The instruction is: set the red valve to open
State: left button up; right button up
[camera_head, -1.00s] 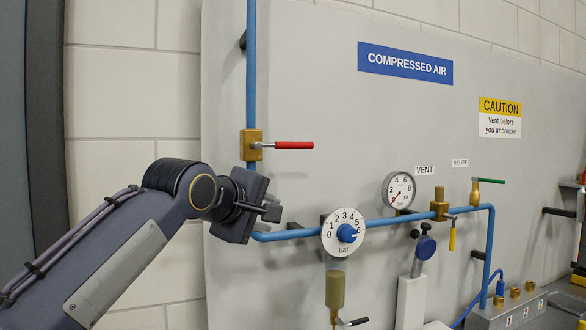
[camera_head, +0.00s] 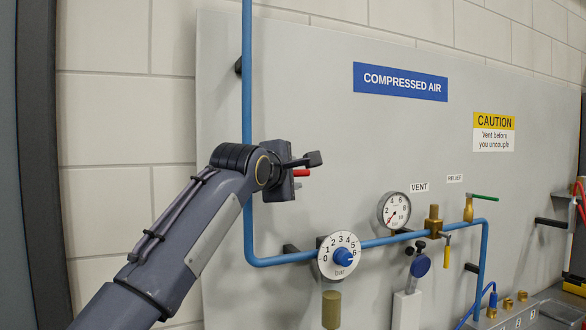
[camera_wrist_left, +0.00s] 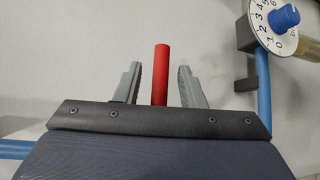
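The red valve's handle (camera_head: 302,173) sticks out to the right, across the vertical blue pipe (camera_head: 247,60). Its brass body is hidden behind my left arm in the head view. My left gripper (camera_head: 306,171) is at the handle, in front of the panel. In the left wrist view, the red handle (camera_wrist_left: 160,75) stands between the two grey fingers of my left gripper (camera_wrist_left: 160,68). The fingers are open, with a gap on each side of the handle. My right gripper is in neither view.
Below right are a dial regulator (camera_head: 339,256) with a blue knob, a gauge (camera_head: 394,210), a yellow-handled vent valve (camera_head: 446,245) and a green-handled relief valve (camera_head: 484,198). The blue pipe bends right under my left arm. The panel around the signs is clear.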

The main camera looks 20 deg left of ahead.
pick_arm(q)
grip_shut()
dwell(0.3)
